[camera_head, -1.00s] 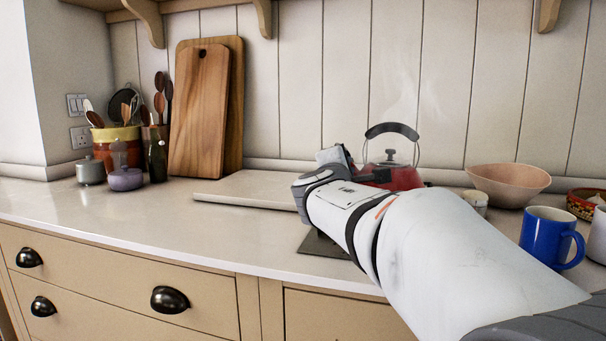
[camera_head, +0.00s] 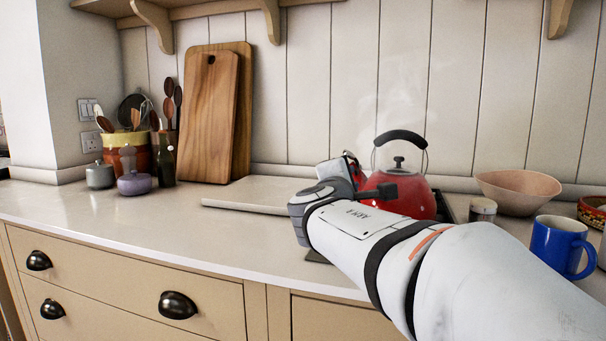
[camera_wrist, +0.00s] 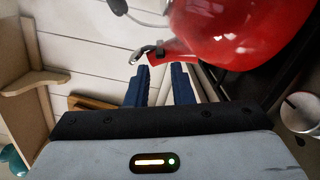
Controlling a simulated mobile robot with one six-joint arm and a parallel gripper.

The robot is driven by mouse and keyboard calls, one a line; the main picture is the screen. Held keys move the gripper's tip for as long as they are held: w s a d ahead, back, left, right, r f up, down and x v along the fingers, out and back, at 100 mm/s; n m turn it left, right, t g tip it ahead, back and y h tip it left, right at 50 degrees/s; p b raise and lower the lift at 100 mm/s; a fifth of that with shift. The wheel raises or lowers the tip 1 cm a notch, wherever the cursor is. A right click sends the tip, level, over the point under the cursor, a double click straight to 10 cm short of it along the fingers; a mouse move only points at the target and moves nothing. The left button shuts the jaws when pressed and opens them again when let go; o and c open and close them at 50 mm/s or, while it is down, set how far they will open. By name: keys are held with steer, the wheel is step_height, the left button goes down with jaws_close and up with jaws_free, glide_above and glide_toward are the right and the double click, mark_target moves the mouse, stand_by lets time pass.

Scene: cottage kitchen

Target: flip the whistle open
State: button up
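A red kettle (camera_head: 412,203) with a black arched handle stands at the back of the counter, partly hidden by my arm. In the wrist view the kettle (camera_wrist: 225,30) fills the upper right. Its spout (camera_wrist: 167,50) points left and ends in a small dark and metal whistle (camera_wrist: 146,52). The whistle lies just beyond my fingertips, roughly in line with the gap. My gripper (camera_wrist: 157,72) has two blue fingers apart with nothing between them. In the head view my gripper is beside the kettle's left side, its fingers mostly hidden. I cannot tell whether it touches the whistle.
A pink bowl (camera_head: 518,191), a small jar (camera_head: 482,209) and a blue mug (camera_head: 558,245) stand right of the kettle. A pale board (camera_head: 250,193) lies to the left, with wooden boards (camera_head: 208,118) against the wall. The left front counter is clear. Faint steam rises.

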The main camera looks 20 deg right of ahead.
steer(key=shift+v, duration=1.7)
